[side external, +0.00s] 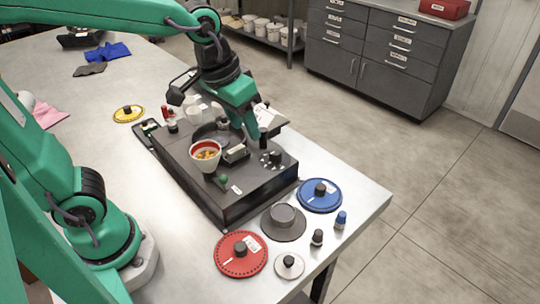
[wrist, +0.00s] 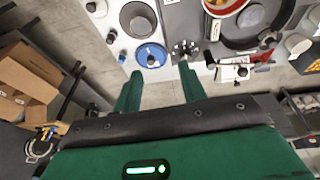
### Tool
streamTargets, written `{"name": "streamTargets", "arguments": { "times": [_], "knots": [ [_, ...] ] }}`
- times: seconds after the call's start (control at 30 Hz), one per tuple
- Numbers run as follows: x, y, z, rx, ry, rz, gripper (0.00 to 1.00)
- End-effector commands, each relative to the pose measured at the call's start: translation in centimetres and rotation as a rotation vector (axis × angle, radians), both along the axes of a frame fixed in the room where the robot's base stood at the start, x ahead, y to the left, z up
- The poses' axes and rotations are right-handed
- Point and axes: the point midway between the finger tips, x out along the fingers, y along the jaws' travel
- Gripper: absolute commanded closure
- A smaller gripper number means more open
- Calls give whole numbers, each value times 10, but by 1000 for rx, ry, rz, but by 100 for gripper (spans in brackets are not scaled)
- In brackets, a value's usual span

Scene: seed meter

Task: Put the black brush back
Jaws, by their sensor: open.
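My gripper (side external: 250,130) is open above the far right part of the dark seed meter base (side external: 225,200). Its two green fingers (wrist: 158,72) are spread in the wrist view, with nothing seen held between them. A small black-topped piece (side external: 317,238), which may be the black brush, stands on the table at the front right, well apart from my gripper. It appears small near the top of the wrist view (wrist: 111,38). A similar blue-topped piece (side external: 341,219) stands beside it. A dark upright part (side external: 264,141) by my gripper is partly hidden and unclear.
A red-rimmed bowl (side external: 206,155) sits on the base, near a black dial (side external: 272,158). Blue (side external: 320,195), red (side external: 240,254) and grey (side external: 284,222) discs lie on the table right and front. The table's right edge is close to the pieces.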

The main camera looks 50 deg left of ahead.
Motion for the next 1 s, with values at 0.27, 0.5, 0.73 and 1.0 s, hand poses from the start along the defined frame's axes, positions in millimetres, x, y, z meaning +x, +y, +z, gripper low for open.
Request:
{"name": "streamTargets", "arguments": {
  "times": [0.27,0.5,0.73,1.0],
  "knots": [
    [-42,47,9,22,-115,13,59],
    [-71,71,5,55,-191,17,59],
    [-81,78,2,70,-214,16,59],
    [-81,79,2,70,-214,16,59]
  ]
}}
